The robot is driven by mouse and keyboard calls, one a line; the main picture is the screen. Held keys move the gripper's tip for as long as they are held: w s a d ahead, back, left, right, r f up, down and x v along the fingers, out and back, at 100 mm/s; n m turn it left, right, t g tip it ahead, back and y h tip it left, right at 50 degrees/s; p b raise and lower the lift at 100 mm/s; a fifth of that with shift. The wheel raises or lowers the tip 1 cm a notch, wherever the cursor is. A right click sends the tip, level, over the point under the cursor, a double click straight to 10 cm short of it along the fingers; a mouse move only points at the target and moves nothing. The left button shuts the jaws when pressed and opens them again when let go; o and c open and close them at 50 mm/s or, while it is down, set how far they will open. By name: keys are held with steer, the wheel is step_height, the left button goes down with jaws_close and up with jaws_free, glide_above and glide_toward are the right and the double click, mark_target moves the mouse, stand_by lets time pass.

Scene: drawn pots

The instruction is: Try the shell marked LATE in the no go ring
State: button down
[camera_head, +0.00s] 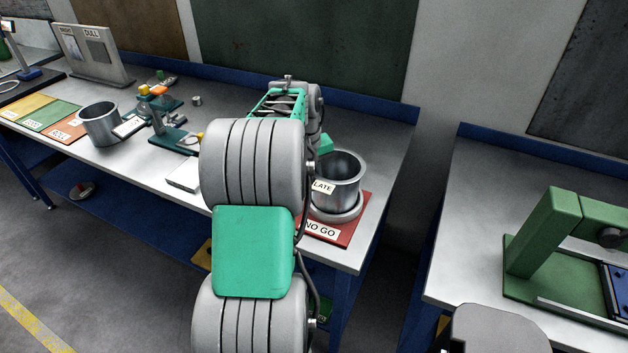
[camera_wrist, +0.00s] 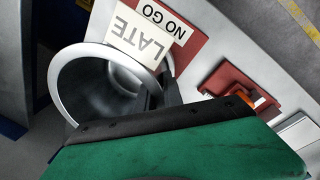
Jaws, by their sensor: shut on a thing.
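The shell marked LATE (camera_head: 343,170) is a grey metal cup with a flared rim and a white tag. It stands upright at the no go ring (camera_head: 347,217), a grey ring on the red NO GO mat (camera_head: 361,214). Whether its base is inside the ring or just above it, I cannot tell. My gripper (camera_head: 325,144) is mostly hidden behind my arm in the head view. In the wrist view, my gripper (camera_wrist: 168,92) is shut on the shell's wall at the rim (camera_wrist: 58,88), beside the LATE tag (camera_wrist: 139,42).
Another metal cup (camera_head: 98,125) stands at the bench's left, near orange and green mats (camera_head: 45,116). Small teal fixtures (camera_head: 172,138) stand mid-bench. A board marked DULL (camera_head: 92,55) is at the back left. A green press (camera_head: 545,235) stands on a separate table at right, across a gap.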

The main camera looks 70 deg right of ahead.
mark_target(312, 170)
steer(key=shift+f, duration=0.35)
steer(key=c, duration=1.4)
jaws_free()
steer(key=shift+r, duration=0.1)
steer(key=r, duration=0.7)
steer(key=shift+w+a+r+b, duration=0.3)
steer(key=shift+w+r, duration=0.05)
steer(key=shift+w, duration=0.05)
